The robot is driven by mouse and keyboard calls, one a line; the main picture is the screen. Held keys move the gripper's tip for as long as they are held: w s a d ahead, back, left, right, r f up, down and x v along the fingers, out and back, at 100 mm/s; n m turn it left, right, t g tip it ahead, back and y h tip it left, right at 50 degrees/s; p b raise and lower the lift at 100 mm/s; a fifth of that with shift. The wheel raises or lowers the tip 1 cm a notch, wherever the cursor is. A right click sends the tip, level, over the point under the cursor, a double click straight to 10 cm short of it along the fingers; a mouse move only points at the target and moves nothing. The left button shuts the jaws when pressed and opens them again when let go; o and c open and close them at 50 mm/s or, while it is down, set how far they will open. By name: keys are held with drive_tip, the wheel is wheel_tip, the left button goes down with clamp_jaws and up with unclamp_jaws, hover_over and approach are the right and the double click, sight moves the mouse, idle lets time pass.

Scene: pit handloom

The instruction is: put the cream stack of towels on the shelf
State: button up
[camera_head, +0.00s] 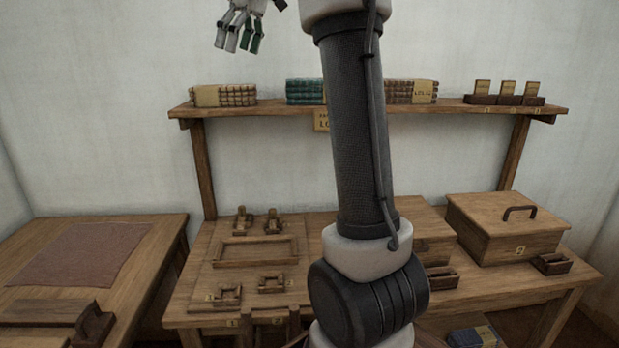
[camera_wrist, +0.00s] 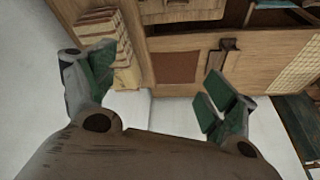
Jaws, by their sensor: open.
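The cream stack of towels (camera_head: 222,95), banded with a pale label, lies on the left end of the wall shelf (camera_head: 272,110). My gripper (camera_head: 240,46) is high above the shelf, over the cream stack in the picture, with its green-padded fingers pointing down and nothing between them. In the wrist view, my gripper (camera_wrist: 155,90) has its fingers wide apart, and a cream and brown layered stack (camera_wrist: 122,45), seemingly the same one, shows beyond the left finger. That finger covers part of it, and I cannot tell whether they touch.
A green stack (camera_head: 304,91) and a brown stack (camera_head: 412,91) stand farther along the shelf, partly behind my arm. Small wooden blocks (camera_head: 507,93) fill its right end. Below is a workbench (camera_head: 200,290) with a lidded box (camera_head: 507,228). A cloth-covered table (camera_head: 85,253) stands left.

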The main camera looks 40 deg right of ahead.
drive_tip(key=s+a+f+m+h, duration=0.1)
drive_tip(key=s+f+m, duration=0.2)
drive_tip(key=s+f, duration=0.9)
drive_tip(key=s+a+f+m+t+h, duration=0.1)
drive_tip(key=s+f+m, duration=0.2)
drive_tip(key=s+f, duration=0.9)
drive_tip(key=s, duration=0.6)
drive_tip(key=shift+a+f+m+h, duration=0.15)
drive_tip(key=shift+m+h, duration=0.15)
